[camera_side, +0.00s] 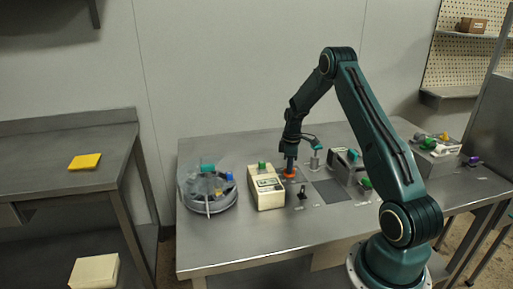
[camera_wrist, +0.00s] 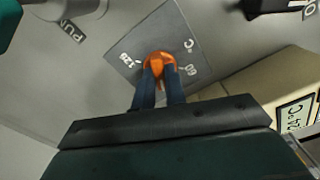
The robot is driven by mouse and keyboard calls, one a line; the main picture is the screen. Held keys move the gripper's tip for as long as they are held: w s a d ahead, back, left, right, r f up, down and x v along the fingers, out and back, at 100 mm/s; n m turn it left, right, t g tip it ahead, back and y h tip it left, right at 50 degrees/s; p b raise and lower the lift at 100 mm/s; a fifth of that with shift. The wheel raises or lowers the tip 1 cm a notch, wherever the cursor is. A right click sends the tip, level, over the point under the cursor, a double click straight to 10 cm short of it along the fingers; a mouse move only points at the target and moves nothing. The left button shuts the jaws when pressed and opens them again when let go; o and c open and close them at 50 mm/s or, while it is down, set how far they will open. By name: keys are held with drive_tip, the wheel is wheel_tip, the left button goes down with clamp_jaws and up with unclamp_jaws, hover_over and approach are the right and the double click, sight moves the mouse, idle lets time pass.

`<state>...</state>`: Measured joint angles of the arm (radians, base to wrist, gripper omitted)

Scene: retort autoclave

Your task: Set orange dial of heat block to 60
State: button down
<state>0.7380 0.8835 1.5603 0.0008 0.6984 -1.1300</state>
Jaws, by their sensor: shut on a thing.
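The orange dial (camera_wrist: 159,60) sits on a grey plate (camera_wrist: 138,33) in the wrist view. The plate carries a 60 mark to the dial's right, a °C label at upper right and another number, apparently 120, to the left. My gripper (camera_wrist: 158,76) is shut on the dial, a blue-grey finger on either side. Which mark the dial points to is unclear. In the side view, my gripper (camera_side: 290,167) reaches straight down onto the dial (camera_side: 289,176), right of a beige unit (camera_side: 267,194) with a display, likely the heat block. In the wrist view the display (camera_wrist: 297,113) seems to read 24 °C.
A round clear-lidded device (camera_side: 208,192) stands left of the beige unit. A small black switch (camera_side: 302,194) is in front of the dial. A metal post (camera_side: 315,160) and a grey device with a teal part (camera_side: 350,166) stand to the right. The table's front edge is clear.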

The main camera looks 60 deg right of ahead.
drive_tip(key=n, duration=0.7)
drive_tip(key=shift+w+r, duration=0.1)
drive_tip(key=n, duration=0.6)
drive_tip(key=shift+n, duration=0.3)
drive_tip(key=c, duration=1.4)
unclamp_jaws()
drive_tip(key=shift+c, duration=0.2)
wheel_tip(320, 180, up, 14)
drive_tip(key=shift+a, duration=0.1)
